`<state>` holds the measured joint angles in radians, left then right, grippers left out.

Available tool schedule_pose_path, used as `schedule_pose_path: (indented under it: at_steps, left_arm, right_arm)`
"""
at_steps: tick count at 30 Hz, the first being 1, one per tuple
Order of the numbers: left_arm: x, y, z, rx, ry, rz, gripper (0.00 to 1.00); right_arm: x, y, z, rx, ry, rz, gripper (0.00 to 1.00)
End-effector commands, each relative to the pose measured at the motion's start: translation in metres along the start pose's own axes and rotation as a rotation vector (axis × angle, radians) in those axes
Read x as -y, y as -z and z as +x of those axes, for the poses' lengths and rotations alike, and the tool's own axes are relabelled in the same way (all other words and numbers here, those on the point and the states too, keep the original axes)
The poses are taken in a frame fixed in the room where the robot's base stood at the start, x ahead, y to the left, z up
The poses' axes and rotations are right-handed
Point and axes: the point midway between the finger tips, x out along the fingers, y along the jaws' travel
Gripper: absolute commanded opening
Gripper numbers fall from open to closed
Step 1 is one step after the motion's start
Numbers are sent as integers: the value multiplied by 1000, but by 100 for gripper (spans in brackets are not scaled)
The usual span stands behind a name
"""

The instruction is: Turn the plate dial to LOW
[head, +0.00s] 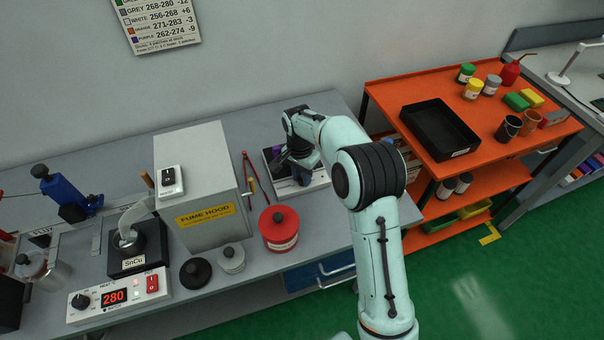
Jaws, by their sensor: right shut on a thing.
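A low unit with a dark top and a pale front edge, seemingly the plate (316,181), stands on the grey bench right of the fume hood. My right gripper (302,176) reaches down over it, its arm coming from the lower right. It is shut at the unit's front part, seemingly on the plate dial. The gripper hides the dial, so its setting cannot be read. A small purple thing (278,150) shows beside the gripper. My left gripper is not in view.
Left of the plate are a red lidded tin (279,228), slim tools (251,171) and the fume hood (204,185). A heat controller (119,297) reading 280 stands at the front left. An orange shelf cart (390,77) is at right.

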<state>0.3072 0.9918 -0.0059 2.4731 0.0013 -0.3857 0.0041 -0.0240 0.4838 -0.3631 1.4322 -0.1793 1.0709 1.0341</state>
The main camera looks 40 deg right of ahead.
Motion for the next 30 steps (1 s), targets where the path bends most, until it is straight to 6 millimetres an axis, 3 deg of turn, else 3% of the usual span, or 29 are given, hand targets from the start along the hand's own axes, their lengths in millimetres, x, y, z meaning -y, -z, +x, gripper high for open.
schedule_pose_path:
  at_steps: [17,18,19,30]
  left_arm:
    - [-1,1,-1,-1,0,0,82]
    - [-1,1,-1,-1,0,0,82]
    - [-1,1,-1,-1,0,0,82]
    - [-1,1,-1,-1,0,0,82]
  right_arm:
    - [0,1,-1,-1,3,30,0]
    - [0,1,-1,-1,3,29,39]
    - [0,1,-1,-1,3,29,49]
    - [1,0,0,0,4,28,52]
